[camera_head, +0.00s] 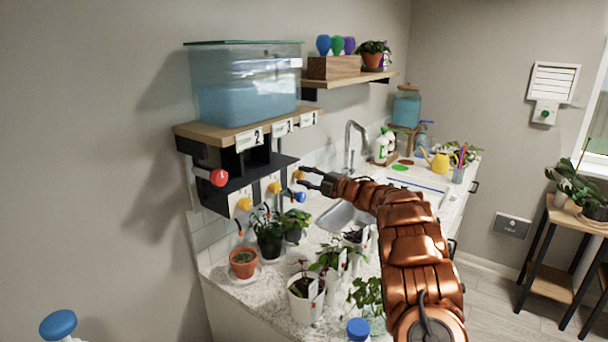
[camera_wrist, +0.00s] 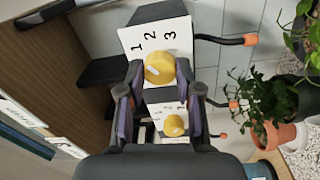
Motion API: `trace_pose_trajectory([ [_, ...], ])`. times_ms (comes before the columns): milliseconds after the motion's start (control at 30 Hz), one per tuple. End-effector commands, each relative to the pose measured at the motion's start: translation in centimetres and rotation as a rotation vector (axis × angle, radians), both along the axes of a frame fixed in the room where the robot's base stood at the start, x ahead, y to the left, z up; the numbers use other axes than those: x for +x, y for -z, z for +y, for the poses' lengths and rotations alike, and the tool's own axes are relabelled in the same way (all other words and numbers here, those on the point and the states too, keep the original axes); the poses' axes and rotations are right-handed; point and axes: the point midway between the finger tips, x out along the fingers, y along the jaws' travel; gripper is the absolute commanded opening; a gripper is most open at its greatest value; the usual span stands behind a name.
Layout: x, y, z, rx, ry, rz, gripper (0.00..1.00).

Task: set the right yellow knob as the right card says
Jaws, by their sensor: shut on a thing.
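The right yellow knob (camera_head: 298,175) sits on the front of the dark wall unit. In the wrist view it is the larger yellow knob (camera_wrist: 160,68), on a white plate (camera_wrist: 151,38) marked 1, 2 and 3. A white mark shows on its face; I cannot tell surely which number it points at. My gripper (camera_head: 303,180) is shut on this knob, with a finger on each side in the wrist view (camera_wrist: 161,78). The right card (camera_head: 308,119) is on the wooden shelf edge above; its digit is too small to read surely.
Two more yellow knobs, middle (camera_head: 274,187) and left (camera_head: 244,204), line the unit. A red knob (camera_head: 218,177) and a blue knob (camera_head: 299,197) stick out nearby. A water tank (camera_head: 245,95) stands above. Potted plants (camera_head: 268,236) crowd the counter below.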

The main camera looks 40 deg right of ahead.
Motion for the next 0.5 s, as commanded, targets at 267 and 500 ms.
trace_pose_trajectory([
  [267, -0.09, -0.48, -0.32, 0.221, 0.008, 0.072, 0.0],
  [500, -0.13, -0.34, -0.37, 0.352, 0.008, 0.117, 0.0],
])
